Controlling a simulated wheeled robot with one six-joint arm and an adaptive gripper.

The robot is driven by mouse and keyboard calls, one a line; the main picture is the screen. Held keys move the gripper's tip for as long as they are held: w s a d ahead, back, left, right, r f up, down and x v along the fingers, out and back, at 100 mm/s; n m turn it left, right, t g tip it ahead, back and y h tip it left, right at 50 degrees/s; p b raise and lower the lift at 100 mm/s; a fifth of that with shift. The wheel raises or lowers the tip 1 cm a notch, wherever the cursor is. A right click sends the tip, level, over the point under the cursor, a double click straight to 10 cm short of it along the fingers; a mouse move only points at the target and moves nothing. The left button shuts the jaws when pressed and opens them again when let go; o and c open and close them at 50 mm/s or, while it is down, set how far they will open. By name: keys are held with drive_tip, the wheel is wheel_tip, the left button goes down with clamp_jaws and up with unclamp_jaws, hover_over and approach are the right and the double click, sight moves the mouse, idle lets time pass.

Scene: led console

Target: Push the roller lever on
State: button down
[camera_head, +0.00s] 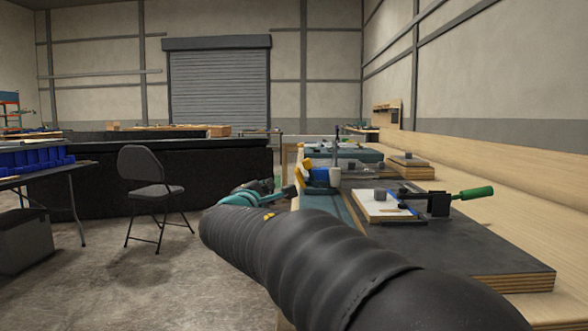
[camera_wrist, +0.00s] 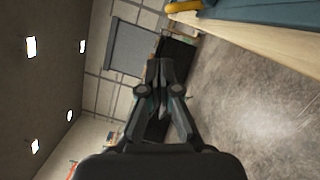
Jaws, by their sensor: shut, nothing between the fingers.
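My gripper (camera_wrist: 160,72) is shut with nothing between its fingers, and the wrist view looks past it at open floor and a far wall. In the head view my arm reaches forward, and its dark end (camera_head: 288,190) is beside the left edge of the workbench. I cannot pick out a roller lever for certain in either view. A small yellow and blue fixture (camera_head: 320,177) stands on the bench edge just right of my gripper, apart from it as far as I can tell. A yellow part (camera_wrist: 184,6) shows at the top of the wrist view.
A green-handled clamp (camera_head: 440,202) stands by a pale board (camera_head: 380,206) on a dark mat (camera_head: 480,250) at the right. A folding chair (camera_head: 150,185) and a table with blue bins (camera_head: 35,158) are at the left. The floor between chair and bench is clear.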

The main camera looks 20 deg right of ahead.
sight(309, 170)
drive_tip(key=w+d+p, duration=0.1)
drive_tip(key=w+d, duration=0.1)
drive_tip(key=d, duration=0.1)
drive_tip(key=w+d+r+p, duration=0.1)
drive_tip(key=w+d, duration=0.1)
drive_tip(key=d, duration=0.1)
drive_tip(key=w+d+r+p, duration=0.1)
drive_tip(key=w+d, duration=0.1)
drive_tip(key=d, duration=0.2)
drive_tip(key=shift+w+r, duration=0.1)
drive_tip(key=shift+w, duration=0.25)
